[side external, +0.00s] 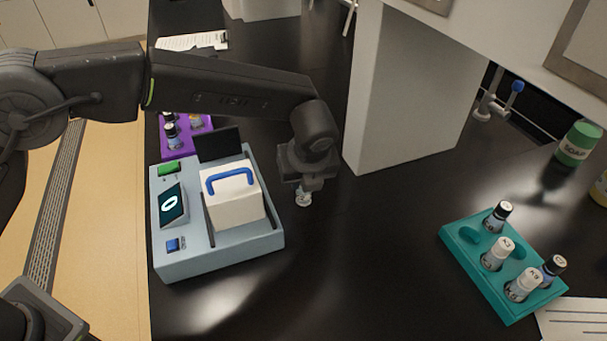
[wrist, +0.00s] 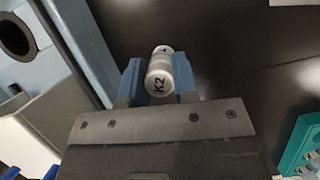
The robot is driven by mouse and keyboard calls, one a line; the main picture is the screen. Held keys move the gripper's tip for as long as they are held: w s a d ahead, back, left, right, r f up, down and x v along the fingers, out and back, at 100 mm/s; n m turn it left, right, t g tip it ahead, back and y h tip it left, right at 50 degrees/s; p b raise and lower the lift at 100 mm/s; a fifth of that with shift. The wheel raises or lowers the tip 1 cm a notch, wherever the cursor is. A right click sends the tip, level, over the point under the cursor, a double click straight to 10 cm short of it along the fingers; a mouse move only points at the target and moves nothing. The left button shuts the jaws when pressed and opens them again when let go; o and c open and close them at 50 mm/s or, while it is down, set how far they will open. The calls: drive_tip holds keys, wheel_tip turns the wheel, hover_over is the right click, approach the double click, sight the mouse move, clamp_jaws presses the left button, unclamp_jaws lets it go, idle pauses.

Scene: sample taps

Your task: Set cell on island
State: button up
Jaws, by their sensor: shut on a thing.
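My gripper (side external: 303,187) is shut on a small vial with a white cap marked K2 (wrist: 160,75). The blue fingers press on both sides of the vial in the wrist view. In the side view the vial (side external: 303,199) shows below the fingers, just right of the grey-blue device, over the black island top (side external: 330,270). I cannot tell whether the vial touches the surface. Nothing is clearly marked as a cell.
The device (side external: 215,255) carries a white box with a blue handle (side external: 232,195). A purple rack (side external: 180,140) stands behind it. A teal rack (side external: 470,265) with several vials is at right. A grey pillar (side external: 400,110) rises behind my gripper. The front middle counter is clear.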

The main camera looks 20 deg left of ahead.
drive_tip(key=shift+f, duration=0.1)
drive_tip(key=o, duration=0.9)
drive_tip(key=v, duration=1.2)
drive_tip(key=shift+a, duration=0.1)
